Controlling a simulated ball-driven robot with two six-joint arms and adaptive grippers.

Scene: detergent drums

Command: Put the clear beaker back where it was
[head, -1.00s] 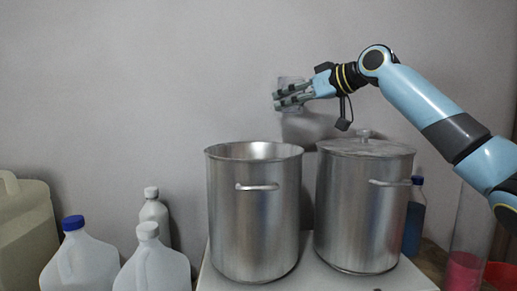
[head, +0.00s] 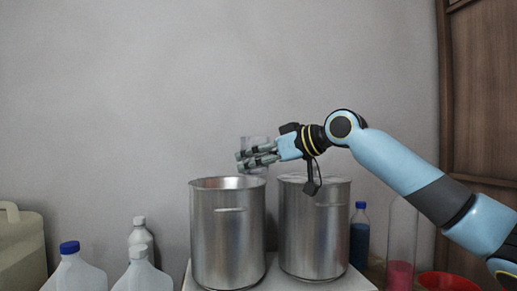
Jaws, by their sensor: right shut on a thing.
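The clear beaker (head: 254,141) is faint and see-through against the grey wall. My right gripper (head: 257,159) is shut on it, with the fingers pointing left and covering its middle. The beaker looks roughly upright and appears a little above the rim height of the open steel pot (head: 228,235), near that pot's right side in the picture. I cannot tell whether it is over the pot or behind it. My left gripper is not in view.
A lidded steel pot (head: 313,235) stands right of the open one, both on a white surface (head: 345,284). A blue bottle (head: 359,240) and a tall clear cylinder with pink liquid (head: 401,240) stand farther right, near a red bowl (head: 447,281). White jugs (head: 75,274) stand left.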

